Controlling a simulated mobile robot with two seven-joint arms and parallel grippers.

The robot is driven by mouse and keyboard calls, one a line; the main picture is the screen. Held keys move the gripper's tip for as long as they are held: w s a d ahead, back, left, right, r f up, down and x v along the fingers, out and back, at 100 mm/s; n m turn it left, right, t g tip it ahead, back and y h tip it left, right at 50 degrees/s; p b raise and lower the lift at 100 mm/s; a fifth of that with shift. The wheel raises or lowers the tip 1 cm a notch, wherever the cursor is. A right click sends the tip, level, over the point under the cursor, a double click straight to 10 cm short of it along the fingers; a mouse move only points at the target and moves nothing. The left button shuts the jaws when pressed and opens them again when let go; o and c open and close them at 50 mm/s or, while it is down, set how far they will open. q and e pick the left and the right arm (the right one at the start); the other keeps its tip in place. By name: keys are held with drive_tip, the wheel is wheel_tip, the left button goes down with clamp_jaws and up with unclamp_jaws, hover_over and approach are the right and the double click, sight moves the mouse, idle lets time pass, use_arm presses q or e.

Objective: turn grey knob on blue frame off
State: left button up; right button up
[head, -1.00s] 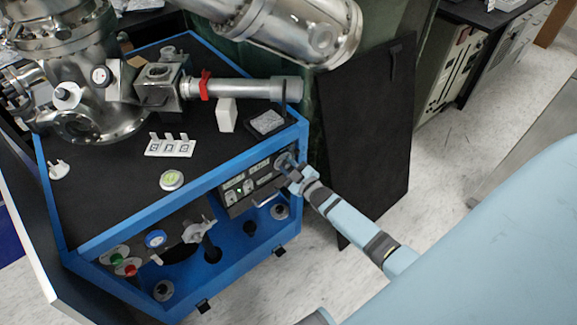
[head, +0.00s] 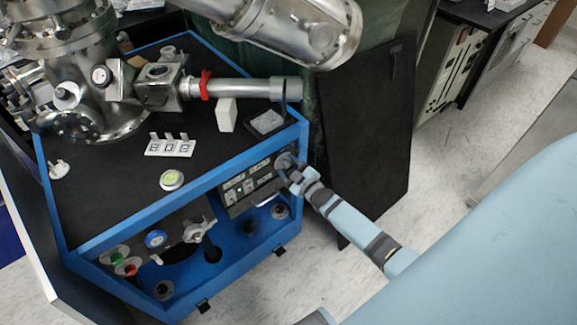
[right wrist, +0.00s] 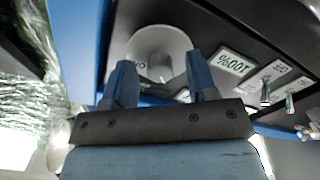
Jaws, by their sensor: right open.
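The grey knob (head: 284,160) is a round dial at the right end of the black control panel (head: 226,197) on the blue frame (head: 216,180). In the right wrist view the grey knob (right wrist: 158,50) shows face-on, with a raised grip in its middle. My right gripper (head: 293,174) is right at the knob and partly covers it in the head view. In the right wrist view my right gripper (right wrist: 161,75) is open, with one finger on each side of the knob's lower part. I cannot tell whether the fingers touch it. My left gripper is not in view.
Small switches (right wrist: 264,92) and white labels (right wrist: 236,63) sit right of the knob in the wrist view. Steel vacuum parts (head: 150,90) stand on the frame's top. A black board (head: 370,140) leans behind my right arm. Red, green and blue buttons (head: 156,239) are lower left.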

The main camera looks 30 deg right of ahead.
drive_tip(key=s+d+p, duration=0.1)
drive_tip(key=s, duration=1.2)
drive_tip(key=shift+s, duration=0.15)
